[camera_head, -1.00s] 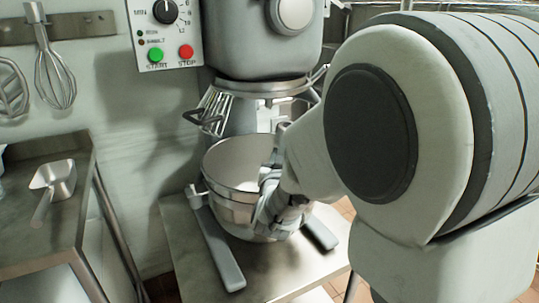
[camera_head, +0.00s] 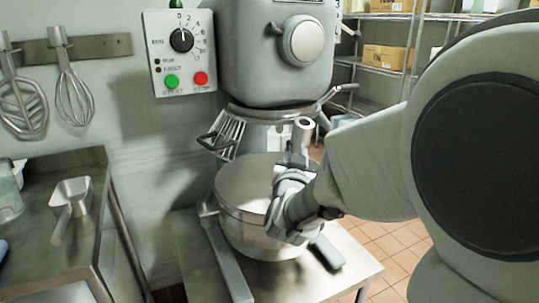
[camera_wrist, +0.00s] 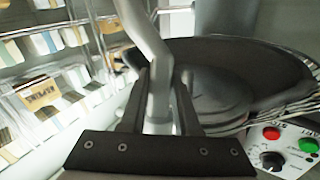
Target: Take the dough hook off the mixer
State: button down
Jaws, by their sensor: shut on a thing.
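The mixer (camera_head: 285,55) stands at the centre of the head view, its wire guard (camera_head: 228,132) below the head and its steel bowl (camera_head: 245,190) under it. My gripper (camera_head: 292,170) is in front of the bowl's right side. It is shut on the dough hook (camera_head: 303,135), a grey metal piece whose upper end shows clear of the mixer head, in front of the guard. In the wrist view the hook (camera_wrist: 158,85) stands between my two fingers (camera_wrist: 160,105), and its bent part runs up to the upper left. The dark underside of the mixer head (camera_wrist: 225,85) is beside it.
A control box (camera_head: 180,52) is on the wall left of the mixer. A whisk (camera_head: 74,88) and a flat beater (camera_head: 22,100) hang from a rail. A scoop (camera_head: 70,205) lies on the left counter. Shelving with boxes (camera_head: 387,58) is behind at right, with open tiled floor before it.

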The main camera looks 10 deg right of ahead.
aim_at(313, 125)
jog(key=shift+r, duration=0.1)
jog(key=shift+s+d+r+p, duration=0.3)
jog(key=shift+s+r+p, duration=0.6)
jog(key=shift+r, duration=0.55)
jog(key=shift+s+d+r+p, duration=0.3)
jog(key=shift+s+r+p, duration=0.65)
jog(key=shift+r, duration=0.5)
jog(key=shift+s+d+r+p, duration=0.3)
jog(key=shift+s+r+p, duration=0.45)
jog(key=shift+r+p, duration=0.5)
jog(key=shift+s+r, duration=0.25)
jog(key=shift+r, duration=0.15)
